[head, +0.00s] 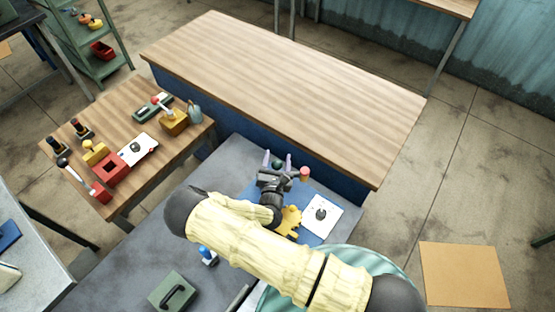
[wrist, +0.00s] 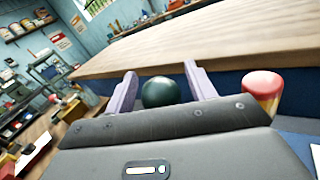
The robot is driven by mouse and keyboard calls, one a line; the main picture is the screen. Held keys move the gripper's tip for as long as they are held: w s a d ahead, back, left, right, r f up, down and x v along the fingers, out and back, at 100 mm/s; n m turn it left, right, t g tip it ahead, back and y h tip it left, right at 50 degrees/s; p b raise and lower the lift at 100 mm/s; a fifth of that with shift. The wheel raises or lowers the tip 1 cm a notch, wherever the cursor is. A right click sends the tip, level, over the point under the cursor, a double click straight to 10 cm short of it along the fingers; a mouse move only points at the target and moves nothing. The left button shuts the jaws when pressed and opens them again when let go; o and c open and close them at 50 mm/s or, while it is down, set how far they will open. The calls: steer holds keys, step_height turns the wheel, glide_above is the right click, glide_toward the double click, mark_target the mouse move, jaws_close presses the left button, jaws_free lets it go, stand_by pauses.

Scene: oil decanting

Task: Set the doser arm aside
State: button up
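A dark green ball (wrist: 161,92), perhaps the knob of the doser arm, lies between the two fingers of my gripper (wrist: 161,84) in the wrist view. The ball also shows in the head view (head: 277,163), at the back edge of the grey table. The fingers are spread, with small gaps beside the ball, and I see no firm grip. Whatever is below the ball is hidden by my gripper's body. A red-topped yellowish piece (wrist: 262,90) stands just right of the fingers; its red top shows in the head view (head: 304,173).
A yellow toothed object (head: 290,222) and a white card with a dark mark (head: 322,216) lie under and beside my arm. A green box with a handle (head: 173,292) and a blue-topped item (head: 207,256) stand front left. The long wooden bench (head: 290,90) behind is clear.

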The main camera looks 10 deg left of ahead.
step_height(320, 180, up, 10)
steer(key=b, duration=0.2)
steer(key=shift+b, duration=0.4)
stand_by(0.6)
